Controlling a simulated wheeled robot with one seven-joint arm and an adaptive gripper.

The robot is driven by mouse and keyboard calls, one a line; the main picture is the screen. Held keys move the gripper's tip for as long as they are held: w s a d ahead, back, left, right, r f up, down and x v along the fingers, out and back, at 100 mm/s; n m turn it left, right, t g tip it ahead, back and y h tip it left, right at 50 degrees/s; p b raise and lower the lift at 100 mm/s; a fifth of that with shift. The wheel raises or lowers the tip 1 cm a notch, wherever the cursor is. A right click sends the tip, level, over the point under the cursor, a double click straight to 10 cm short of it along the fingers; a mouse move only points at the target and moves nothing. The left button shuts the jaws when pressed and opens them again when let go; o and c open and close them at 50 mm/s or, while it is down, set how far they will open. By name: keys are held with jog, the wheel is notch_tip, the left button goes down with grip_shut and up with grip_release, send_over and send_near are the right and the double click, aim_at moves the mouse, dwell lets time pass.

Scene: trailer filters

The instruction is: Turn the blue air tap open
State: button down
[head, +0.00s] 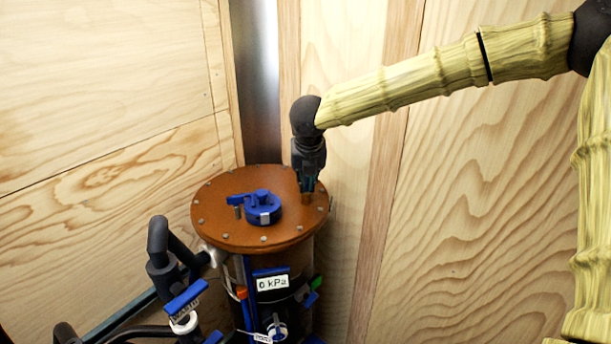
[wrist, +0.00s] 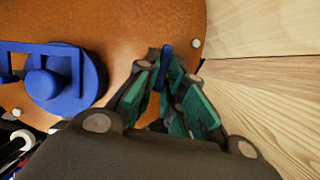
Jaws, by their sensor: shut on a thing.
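A narrow blue handle, which looks like the air tap (wrist: 166,62), shows between my fingertips in the wrist view. My gripper (wrist: 168,82) is shut on it, with one green-padded finger on each side. In the head view my gripper (head: 307,184) points down at the right side of the round orange-brown lid (head: 225,222), over a small copper-coloured stub (head: 307,198). The fingers mostly hide the blue handle there, so its turn angle is hard to tell.
A larger blue round fitting with a bar (head: 262,208) stands on the lid, left of my gripper. Bolts ring the lid. A label reading 0 kPa (head: 272,282) is on the vessel below. Black pipework (head: 170,255) is at left; wooden walls (head: 460,200) stand close behind.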

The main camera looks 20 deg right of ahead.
jog(key=shift+d+r+n+y+p, duration=0.1)
jog(key=shift+n+y+p, duration=0.2)
jog(key=shift+n+p, duration=0.35)
jog(key=shift+n, duration=0.25)
jog(key=c, duration=1.5)
grip_release()
jog(key=v, duration=1.1)
jog(key=shift+s+d+r, duration=0.15)
jog(key=shift+s+r, duration=0.1)
jog(key=shift+r, duration=0.1)
